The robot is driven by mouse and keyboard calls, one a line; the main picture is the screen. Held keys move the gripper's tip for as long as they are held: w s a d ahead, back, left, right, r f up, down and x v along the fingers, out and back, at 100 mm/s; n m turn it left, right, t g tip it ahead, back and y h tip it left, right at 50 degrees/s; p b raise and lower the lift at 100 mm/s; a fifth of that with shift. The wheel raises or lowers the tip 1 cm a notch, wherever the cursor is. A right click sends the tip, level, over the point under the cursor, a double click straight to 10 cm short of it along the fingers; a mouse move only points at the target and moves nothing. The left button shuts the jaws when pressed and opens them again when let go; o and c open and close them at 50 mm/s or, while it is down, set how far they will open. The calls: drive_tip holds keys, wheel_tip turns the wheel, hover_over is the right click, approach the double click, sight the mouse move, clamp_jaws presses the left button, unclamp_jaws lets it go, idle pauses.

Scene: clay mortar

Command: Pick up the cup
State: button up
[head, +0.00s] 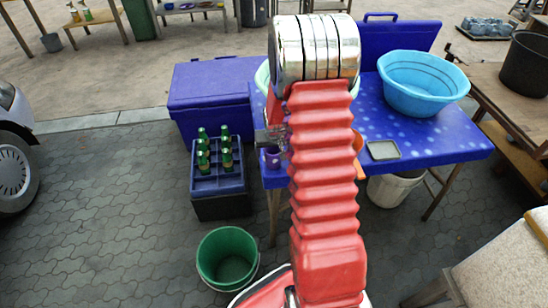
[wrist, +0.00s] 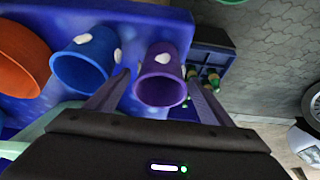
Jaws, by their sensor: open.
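A purple cup (wrist: 162,80) with a white patch stands on the blue table in the wrist view, its open mouth facing the camera. My gripper (wrist: 157,77) is open, with one finger on each side of this cup in the picture. I cannot tell whether either finger touches it. A blue cup (wrist: 84,62) with white patches is just left of the left finger. In the head view the purple cup (head: 272,158) shows small at the table's left edge, and my red arm hides most of my gripper and the blue cup.
The blue table (head: 430,135) also bears a light-blue basin (head: 422,84) and a small grey tray (head: 383,150). An orange bowl (wrist: 18,62) is left of the cups. A crate of green bottles (head: 218,182) stands left of the table, with a green bucket (head: 228,256) in front.

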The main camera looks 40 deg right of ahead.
drive_tip(key=shift+c, duration=0.5)
drive_tip(key=c, duration=1)
wheel_tip(320, 180, up, 10)
idle(0.5)
drive_tip(key=w+a+r, duration=0.3)
drive_tip(key=a+r, duration=0.3)
drive_tip(key=a, duration=0.3)
drive_tip(key=w+a+r+n, duration=0.1)
drive_tip(key=w+a+r, duration=0.2)
drive_tip(key=a+r, duration=0.4)
drive_tip(key=w+a+r+n, duration=0.1)
drive_tip(key=w+a+r, duration=0.2)
drive_tip(key=a+r, duration=0.3)
drive_tip(key=shift+a+r+y, duration=0.15)
drive_tip(key=shift+a+r, duration=0.05)
drive_tip(key=shift+a, duration=0.95)
drive_tip(key=shift+a+r+y, duration=0.15)
drive_tip(key=shift+a+r, duration=0.05)
drive_tip(key=shift+a, duration=0.95)
